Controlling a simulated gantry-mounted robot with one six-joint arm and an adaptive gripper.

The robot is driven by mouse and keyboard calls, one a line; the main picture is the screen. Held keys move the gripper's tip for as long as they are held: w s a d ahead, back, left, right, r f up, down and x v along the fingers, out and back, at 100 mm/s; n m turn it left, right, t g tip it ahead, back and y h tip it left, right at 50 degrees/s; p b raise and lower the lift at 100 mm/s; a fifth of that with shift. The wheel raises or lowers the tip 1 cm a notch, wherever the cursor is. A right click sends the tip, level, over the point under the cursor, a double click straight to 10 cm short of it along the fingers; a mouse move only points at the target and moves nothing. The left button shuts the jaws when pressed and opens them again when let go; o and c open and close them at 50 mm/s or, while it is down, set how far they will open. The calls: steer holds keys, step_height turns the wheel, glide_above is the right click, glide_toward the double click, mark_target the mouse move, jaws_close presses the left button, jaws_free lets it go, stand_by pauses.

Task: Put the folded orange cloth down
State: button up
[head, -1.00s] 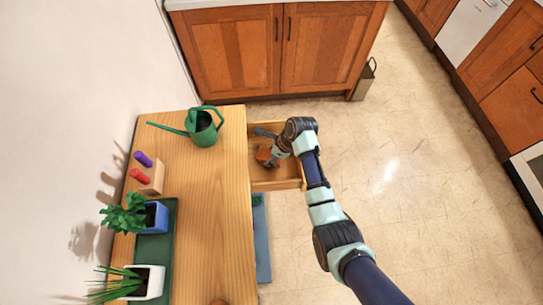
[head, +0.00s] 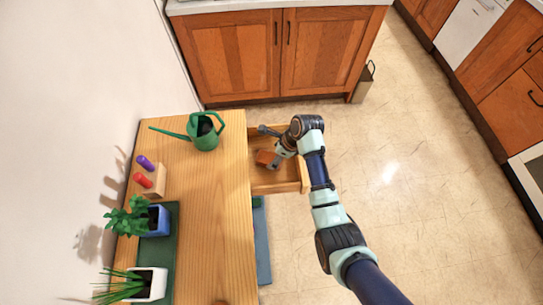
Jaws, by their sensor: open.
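The folded orange cloth (head: 264,158) lies inside the open wooden drawer (head: 287,187), toward its left side. My gripper (head: 277,160) is in the drawer, at the right end of the cloth. It is open. My gripper and wrist hide part of the cloth, and I cannot tell whether the fingers touch it.
The drawer pulls out from the right side of the wooden table (head: 212,215). A green watering can (head: 206,136) stands near the table's far end. A blue pot (head: 155,221) and a white pot (head: 149,284) with plants stand at left. Floor at right is clear.

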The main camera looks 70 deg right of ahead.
steer(key=p+v, duration=0.2)
steer(key=v, duration=0.6)
steer(key=shift+r, duration=0.1)
steer(key=w+a+r+n, duration=0.1)
steer(key=w+a+n, duration=0.2)
steer(key=w+a+r+n+h, duration=0.1)
steer(key=w+a+n, duration=0.1)
steer(key=w+n, duration=0.1)
steer(key=w+a+r+n+t, duration=0.1)
steer(key=w+a+r+n, duration=0.1)
steer(key=w+a+n, duration=0.1)
steer(key=shift+w+a+r, duration=0.1)
steer(key=shift+a, duration=0.3)
steer(key=w+a+r+n+t, duration=0.25)
steer(key=a+r+n, duration=0.35)
steer(key=a+n, duration=0.4)
steer(key=w+a+r+n+t, duration=0.2)
steer(key=w+a+r+n, duration=0.25)
steer(key=a+n, duration=0.55)
steer(key=s+a+r+n+t, duration=0.2)
steer(key=a+r+n, duration=0.4)
steer(key=a, duration=0.6)
steer(key=shift+s+r+t+y, duration=0.35)
steer(key=shift+s+r, duration=0.3)
steer(key=shift+r, duration=0.15)
steer(key=shift+a, duration=0.1)
